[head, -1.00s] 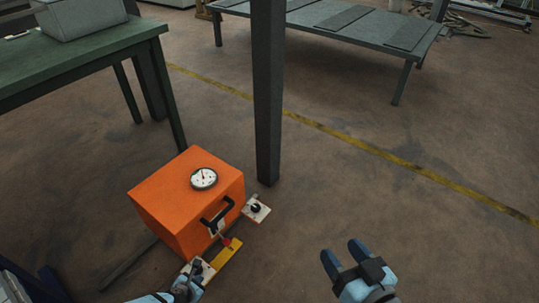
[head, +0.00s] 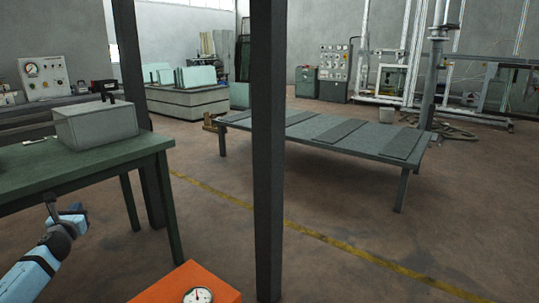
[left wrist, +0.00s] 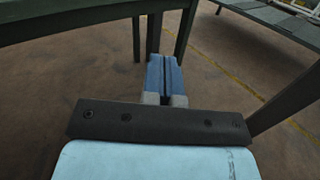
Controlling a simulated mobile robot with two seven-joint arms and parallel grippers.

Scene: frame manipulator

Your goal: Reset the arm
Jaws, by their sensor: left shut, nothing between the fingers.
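My left arm comes in from the lower left of the head view, with its left gripper (head: 72,214) in front of the green table. In the left wrist view, the two blue fingers of this gripper (left wrist: 164,62) lie together with nothing between them. They point toward the table legs and the floor, and nothing is seen touching them. My right gripper is not in view. An orange box (head: 172,283) with a round dial gauge (head: 198,296) shows at the bottom edge of the head view. Its lower part is cut off.
A green table (head: 100,160) with a grey case (head: 97,124) stands at the left. A dark post (head: 268,150) rises in the middle. A low grey platform (head: 330,136) stands behind it. The floor (head: 350,275) at the right front is clear.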

